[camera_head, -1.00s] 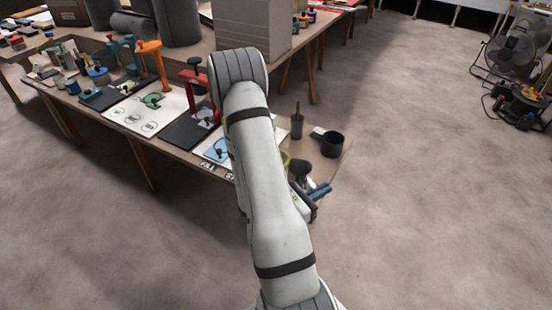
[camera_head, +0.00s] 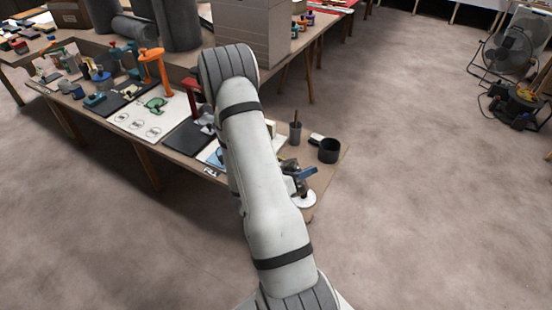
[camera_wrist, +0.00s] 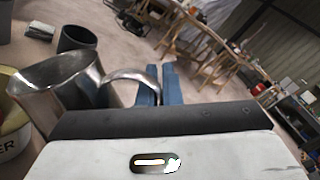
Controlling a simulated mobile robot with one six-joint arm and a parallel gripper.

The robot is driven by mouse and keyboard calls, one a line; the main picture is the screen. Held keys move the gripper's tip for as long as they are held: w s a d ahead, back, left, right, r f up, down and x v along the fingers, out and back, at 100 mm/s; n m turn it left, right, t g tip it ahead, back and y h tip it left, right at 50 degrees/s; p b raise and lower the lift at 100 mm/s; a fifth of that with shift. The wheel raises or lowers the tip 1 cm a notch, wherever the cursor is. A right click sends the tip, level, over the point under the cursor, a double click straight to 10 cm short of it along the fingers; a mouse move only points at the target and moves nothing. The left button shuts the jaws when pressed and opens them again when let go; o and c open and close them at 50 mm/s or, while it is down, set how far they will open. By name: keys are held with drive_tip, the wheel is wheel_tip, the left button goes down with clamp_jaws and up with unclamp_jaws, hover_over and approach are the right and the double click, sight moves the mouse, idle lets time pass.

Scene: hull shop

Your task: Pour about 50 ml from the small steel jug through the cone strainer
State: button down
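The small steel jug (camera_wrist: 52,88) shows large at the left of the wrist view, its curved handle reaching right to my fingers. My gripper (camera_wrist: 160,86) has its blue fingertips close together at the handle and appears shut on it; the exact contact is partly hidden. In the head view the blue fingertips (camera_head: 306,173) show past my forearm, over the near right end of the table. Beside them is a small grey, shiny shape, likely the jug, mostly hidden. I cannot make out the cone strainer; my arm covers part of the table.
A black handled pot (camera_head: 329,151) and a dark cup with a stick (camera_head: 295,133) stand at the table's right end. A lettered can (camera_wrist: 12,140) is beside the jug. An orange stand (camera_head: 155,70) and a red stand (camera_head: 192,90) are further left.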

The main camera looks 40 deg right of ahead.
drive_tip(key=w+r+n+p, duration=0.1)
drive_tip(key=p, duration=0.1)
drive_tip(key=w+r+n+p, duration=0.1)
drive_tip(key=r+n+p, duration=0.1)
drive_tip(key=shift+d+r+p, duration=0.15)
drive_tip(key=shift+r+p, duration=0.15)
drive_tip(key=shift+p, duration=0.05)
drive_tip(key=shift+w+d+r+n+p, duration=0.1)
drive_tip(key=shift+w+r+n+p, duration=0.3)
drive_tip(key=shift+w+n+p, duration=0.25)
drive_tip(key=shift+w+d+r+n+p, duration=0.1)
drive_tip(key=shift+w+r+n+p, duration=0.35)
drive_tip(key=shift+n+p, duration=0.4)
drive_tip(key=w, duration=0.1)
drive_tip(key=w+n+p, duration=0.1)
drive_tip(key=w+r+p, duration=0.1)
drive_tip(key=shift+w+d+n, duration=0.1)
drive_tip(key=shift+d+n, duration=0.15)
drive_tip(key=shift+n, duration=0.05)
drive_tip(key=shift+s+a+f+p, duration=0.1)
drive_tip(key=shift+s+a+p, duration=0.2)
drive_tip(key=shift+s, duration=0.15)
drive_tip(key=shift+w+d+f+n+p, duration=0.15)
drive_tip(key=shift+w+f+n+p, duration=0.15)
drive_tip(key=shift+w+n, duration=0.35)
idle(0.6)
drive_tip(key=shift+r+n, duration=0.1)
drive_tip(key=shift+n, duration=0.25)
